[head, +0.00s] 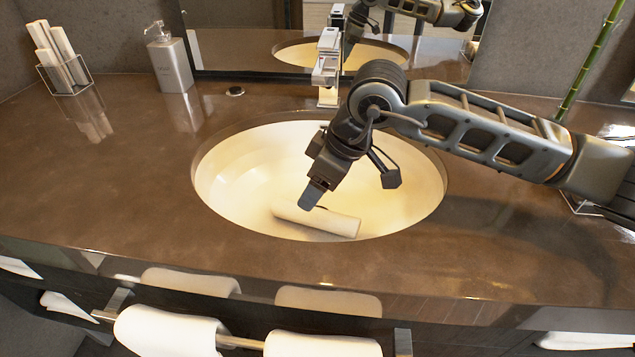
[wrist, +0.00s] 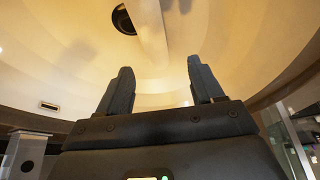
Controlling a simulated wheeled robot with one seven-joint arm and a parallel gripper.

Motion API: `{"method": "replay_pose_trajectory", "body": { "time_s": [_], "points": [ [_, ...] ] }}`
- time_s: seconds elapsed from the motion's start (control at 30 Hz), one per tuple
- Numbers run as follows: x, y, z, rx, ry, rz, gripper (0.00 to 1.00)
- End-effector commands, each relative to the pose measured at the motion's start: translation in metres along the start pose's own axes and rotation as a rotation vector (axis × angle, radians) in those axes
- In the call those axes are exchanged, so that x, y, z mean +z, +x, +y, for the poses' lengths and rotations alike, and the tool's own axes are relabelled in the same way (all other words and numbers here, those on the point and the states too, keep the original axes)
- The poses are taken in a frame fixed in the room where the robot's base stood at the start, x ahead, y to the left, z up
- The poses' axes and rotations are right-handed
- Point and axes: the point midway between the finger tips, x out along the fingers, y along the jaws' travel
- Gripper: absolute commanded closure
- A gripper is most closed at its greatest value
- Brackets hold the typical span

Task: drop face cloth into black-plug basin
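The face cloth (head: 318,220) is a cream-white roll lying in the bottom of the oval cream basin (head: 235,175), toward its front. In the wrist view the cloth (wrist: 151,28) appears as a pale strip beside the round black plug (wrist: 123,19). In the head view only a small dark bit of the plug shows behind the cloth. My gripper (head: 314,192) points down into the basin, just above and behind the cloth. In the wrist view its two dark fingers (wrist: 160,75) stand apart with nothing held between them.
The faucet (head: 327,70) stands behind the basin, close to my arm. A soap dispenser (head: 169,58) and a holder of rolled cloths (head: 62,66) stand back left. A mirror (head: 240,50) is behind. Towels (head: 165,332) hang on the front rail. The brown counter left of the basin is clear.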

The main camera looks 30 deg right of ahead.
Motion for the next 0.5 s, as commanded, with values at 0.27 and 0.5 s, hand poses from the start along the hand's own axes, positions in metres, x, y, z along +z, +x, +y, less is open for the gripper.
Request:
{"method": "replay_pose_trajectory", "body": {
  "time_s": [0.27,0.5],
  "points": [
    [0.000,0.000,0.000,0.000,0.000,0.000,0.21],
    [0.000,-0.011,0.001,0.003,-0.003,0.001,0.21]
  ]
}}
